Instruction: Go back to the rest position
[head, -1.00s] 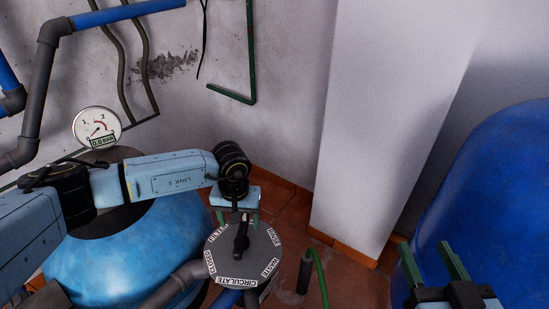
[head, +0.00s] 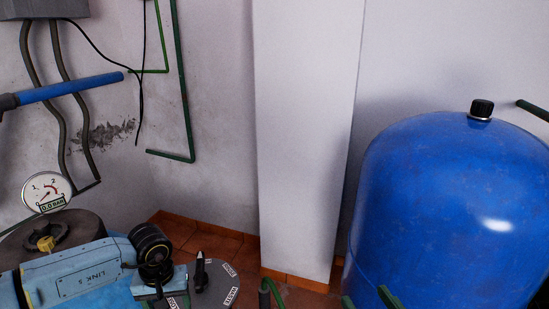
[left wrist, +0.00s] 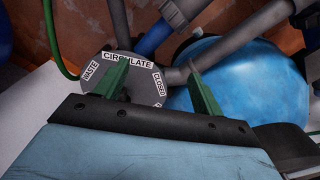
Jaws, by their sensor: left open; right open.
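My left gripper shows at the bottom left of the head view, its fingers cut off by the lower edge. In the left wrist view my left gripper (left wrist: 160,80) is open, with two green fingers apart and nothing between them. A round grey valve top (head: 220,287) with a black handle (head: 201,270) and white labels stands just right of it in the head view.
A large blue tank (head: 440,200) stands at the right, behind my right gripper. A white pillar (head: 305,140) stands in the middle. A pressure gauge (head: 47,192) and blue pipe (head: 72,88) are at the left. A light-blue round vessel (left wrist: 240,80) lies beside the valve.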

